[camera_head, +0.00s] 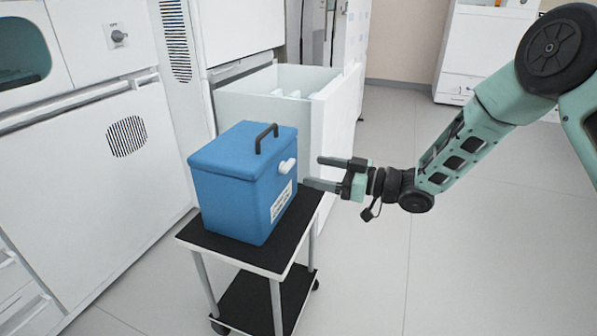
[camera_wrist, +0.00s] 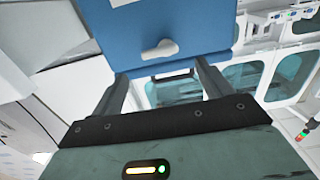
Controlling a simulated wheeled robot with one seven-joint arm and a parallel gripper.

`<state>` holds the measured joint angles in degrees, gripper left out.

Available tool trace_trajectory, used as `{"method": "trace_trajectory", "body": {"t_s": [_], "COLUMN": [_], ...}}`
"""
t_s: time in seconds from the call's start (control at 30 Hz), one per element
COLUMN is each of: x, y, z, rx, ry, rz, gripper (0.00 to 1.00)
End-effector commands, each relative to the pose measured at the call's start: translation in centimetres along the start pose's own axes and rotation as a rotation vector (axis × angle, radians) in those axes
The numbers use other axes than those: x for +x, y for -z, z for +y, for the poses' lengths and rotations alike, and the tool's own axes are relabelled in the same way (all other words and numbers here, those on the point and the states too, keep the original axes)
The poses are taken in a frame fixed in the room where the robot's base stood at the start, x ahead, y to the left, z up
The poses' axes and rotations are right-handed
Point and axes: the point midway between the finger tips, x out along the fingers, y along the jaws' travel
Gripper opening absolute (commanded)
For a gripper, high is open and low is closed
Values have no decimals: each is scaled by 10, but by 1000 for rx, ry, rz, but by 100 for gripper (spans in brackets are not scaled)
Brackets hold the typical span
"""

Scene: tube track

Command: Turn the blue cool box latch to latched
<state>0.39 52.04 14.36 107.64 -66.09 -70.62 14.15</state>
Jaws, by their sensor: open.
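The blue cool box (camera_head: 238,186) stands upright on the black top of a small cart, its lid closed and a dark handle (camera_head: 266,137) on top. Its white latch (camera_head: 288,166) is on the side facing my gripper, near the lid edge. My gripper (camera_head: 312,172) is open and empty, to the right of the latch and apart from it. In the wrist view the white latch (camera_wrist: 160,49) shows beyond the open fingers (camera_wrist: 163,75), as a knob with a lever lying roughly sideways. I cannot tell whether it is latched.
The cart (camera_head: 292,257) has a black lower shelf. An open white drawer (camera_head: 335,110) stands just behind the box. White cabinets (camera_head: 95,165) line the left. The floor (camera_head: 470,250) to the right is clear.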

Motion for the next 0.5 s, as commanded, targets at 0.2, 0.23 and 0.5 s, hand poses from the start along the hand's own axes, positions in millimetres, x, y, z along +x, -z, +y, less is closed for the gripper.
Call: {"method": "trace_trajectory", "body": {"t_s": [0.2, 0.23, 0.5], "x": [40, 44, 61], "y": [-2, -2, 0], "z": [0, 0, 0], "rx": [-1, -1, 0], "ry": [1, 1, -1], "rz": [1, 1, 0], "gripper": [78, 78, 78]}}
